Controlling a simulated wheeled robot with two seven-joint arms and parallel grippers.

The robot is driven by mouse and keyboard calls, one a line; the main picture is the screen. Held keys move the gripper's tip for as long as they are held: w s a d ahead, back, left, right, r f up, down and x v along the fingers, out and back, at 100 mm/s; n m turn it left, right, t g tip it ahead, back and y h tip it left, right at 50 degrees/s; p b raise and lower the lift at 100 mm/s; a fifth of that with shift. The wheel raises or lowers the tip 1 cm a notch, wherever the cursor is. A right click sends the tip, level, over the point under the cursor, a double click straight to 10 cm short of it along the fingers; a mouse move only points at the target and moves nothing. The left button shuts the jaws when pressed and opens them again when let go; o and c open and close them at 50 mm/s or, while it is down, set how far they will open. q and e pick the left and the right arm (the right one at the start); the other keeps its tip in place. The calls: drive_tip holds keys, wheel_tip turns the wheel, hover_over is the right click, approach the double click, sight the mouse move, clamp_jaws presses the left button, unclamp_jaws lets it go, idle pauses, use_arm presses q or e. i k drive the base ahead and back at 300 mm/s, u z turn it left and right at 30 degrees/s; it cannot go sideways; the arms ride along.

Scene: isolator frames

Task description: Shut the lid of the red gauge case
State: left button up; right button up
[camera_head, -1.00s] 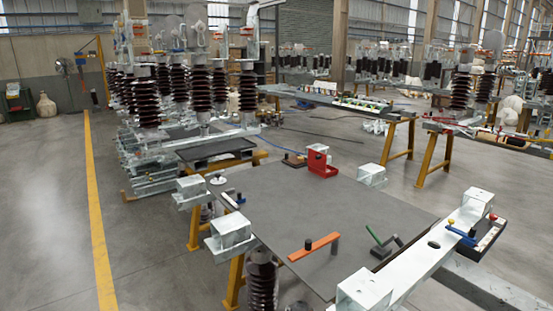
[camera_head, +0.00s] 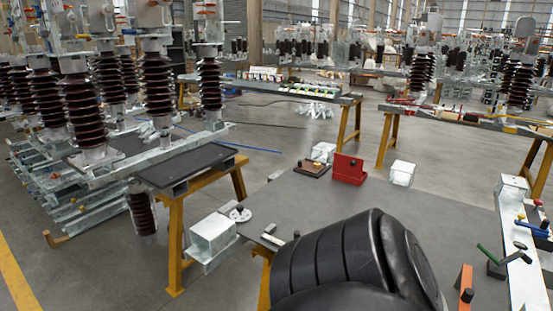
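The red gauge case (camera_head: 349,169) stands at the far edge of the grey table. A red panel stands upright on it and looks like the raised lid, with a small dark knob-like spot on it. The inside of the case cannot be made out at this size. Neither of my grippers shows. A large black ribbed part of my own arm fills the bottom middle of the view and hides the near part of the table; I cannot tell which arm it is.
A brown board with a black knob (camera_head: 312,168) lies left of the case, with a white block (camera_head: 323,152) behind it. Another white block (camera_head: 402,173) stands to its right. The grey table (camera_head: 430,205) is clear in front. An orange bar (camera_head: 464,289) lies at the lower right.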

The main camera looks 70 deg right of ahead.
sight(346, 167)
drive_tip(key=z, duration=0.55)
drive_tip(key=i, duration=1.4)
drive_tip(key=z, duration=1.2)
